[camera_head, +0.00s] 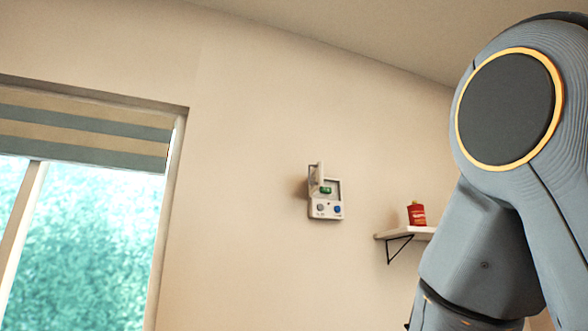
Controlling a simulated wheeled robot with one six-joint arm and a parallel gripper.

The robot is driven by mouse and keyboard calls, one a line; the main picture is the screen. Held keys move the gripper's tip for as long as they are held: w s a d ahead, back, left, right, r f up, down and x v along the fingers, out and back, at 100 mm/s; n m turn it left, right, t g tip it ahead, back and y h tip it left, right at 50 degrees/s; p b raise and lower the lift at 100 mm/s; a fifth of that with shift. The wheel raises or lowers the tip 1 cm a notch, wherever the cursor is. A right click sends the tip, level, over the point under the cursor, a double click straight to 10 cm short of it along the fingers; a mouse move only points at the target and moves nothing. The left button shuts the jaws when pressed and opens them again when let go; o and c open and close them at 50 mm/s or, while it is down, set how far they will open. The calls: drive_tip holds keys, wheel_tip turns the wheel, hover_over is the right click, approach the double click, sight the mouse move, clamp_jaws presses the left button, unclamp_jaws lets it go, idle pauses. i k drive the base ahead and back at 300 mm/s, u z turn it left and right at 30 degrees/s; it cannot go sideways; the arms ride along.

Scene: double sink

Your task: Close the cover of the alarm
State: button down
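The alarm (328,212) is a small white box on the beige wall, near the middle of the head camera view. It has a green part, a grey knob and a blue knob on its front. Its cover (315,180) appears open, sticking out from the wall at the alarm's upper left. My gripper is not in view. Only upper parts of my arm show on the right, well apart from the alarm in the picture.
A white shelf (404,234) on a black bracket is on the wall right of the alarm, with a red bottle (416,214) on it. A window (90,230) with a striped blind (85,130) is on the left. The wall around the alarm is bare.

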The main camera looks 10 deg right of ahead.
sight(315, 176)
drive_tip(key=u, duration=0.85)
drive_tip(key=i, duration=0.95)
drive_tip(key=z, duration=0.25)
